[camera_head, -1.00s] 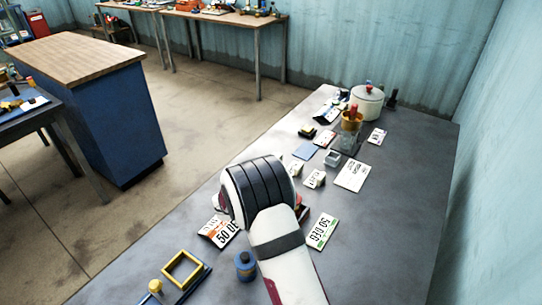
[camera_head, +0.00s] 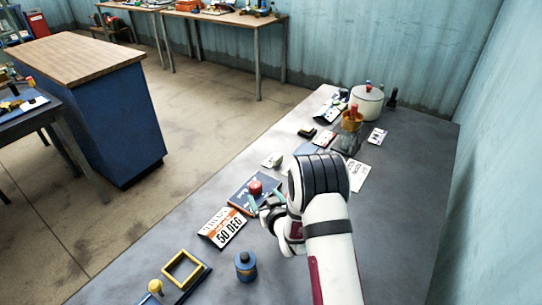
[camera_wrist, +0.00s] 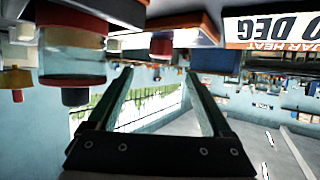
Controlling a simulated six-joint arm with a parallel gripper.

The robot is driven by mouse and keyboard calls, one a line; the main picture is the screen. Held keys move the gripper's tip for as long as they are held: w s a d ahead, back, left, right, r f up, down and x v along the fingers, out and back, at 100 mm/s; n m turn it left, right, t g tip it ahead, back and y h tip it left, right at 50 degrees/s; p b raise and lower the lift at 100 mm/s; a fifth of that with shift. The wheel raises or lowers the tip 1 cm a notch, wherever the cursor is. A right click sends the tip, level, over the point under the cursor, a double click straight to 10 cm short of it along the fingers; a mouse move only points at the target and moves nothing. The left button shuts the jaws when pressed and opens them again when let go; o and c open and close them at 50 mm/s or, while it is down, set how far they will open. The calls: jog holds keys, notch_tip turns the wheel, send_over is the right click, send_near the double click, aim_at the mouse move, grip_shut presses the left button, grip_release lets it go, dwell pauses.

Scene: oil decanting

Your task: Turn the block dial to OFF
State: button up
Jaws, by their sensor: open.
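A dark blue block with a red round dial (camera_head: 255,187) on top sits on the grey table, behind the card marked 50 DEG (camera_head: 230,229). The block's markings are too small to read. My gripper (camera_head: 266,202) is low over the table at the block's near right side, its greenish fingers pointing toward the dial. In the wrist view my gripper (camera_wrist: 158,72) is open with nothing between its fingers. A small red part, perhaps the dial, shows just beyond the fingertips there; I cannot tell whether they touch it.
A blue bottle (camera_head: 246,266) and a yellow square frame (camera_head: 183,269) stand nearer on the table. A white pot (camera_head: 367,103) and an amber-topped vessel (camera_head: 351,122) are at the far end. The wall runs along the right.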

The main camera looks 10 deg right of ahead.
aim_at(254, 186)
jog(key=x, duration=1)
jog(key=shift+s+a, duration=0.1)
jog(key=shift+a, duration=0.05)
jog(key=shift+w+a+f+m+h, duration=0.15)
jog(key=shift+w+m+h, duration=0.05)
jog(key=shift+m+h, duration=0.1)
jog(key=m+h, duration=0.5)
jog(key=h, duration=0.1)
jog(key=shift+g, duration=0.4)
jog(key=shift+m, duration=0.3)
jog(key=v, duration=0.6)
jog(key=shift+s+a+r, duration=0.2)
jog(key=shift+s+r, duration=0.05)
jog(key=shift+s, duration=0.05)
jog(key=w+n+y, duration=0.1)
jog(key=w, duration=0.1)
jog(key=w+a+r+n+g+y, duration=0.1)
jog(key=w, duration=0.1)
jog(key=w+a+n+y, duration=0.1)
jog(key=w, duration=0.1)
jog(key=shift+a+r+g+y, duration=0.1)
jog(key=shift+r+g+y, duration=0.3)
jog(key=s+d+r+n+g+y, duration=0.4)
jog(key=d+r+n+g, duration=0.3)
jog(key=d+r+n, duration=0.2)
jog(key=shift+s+d+r+n+g, duration=0.15)
jog(key=shift+s+r+n+g, duration=0.2)
jog(key=shift+r+n, duration=0.55)
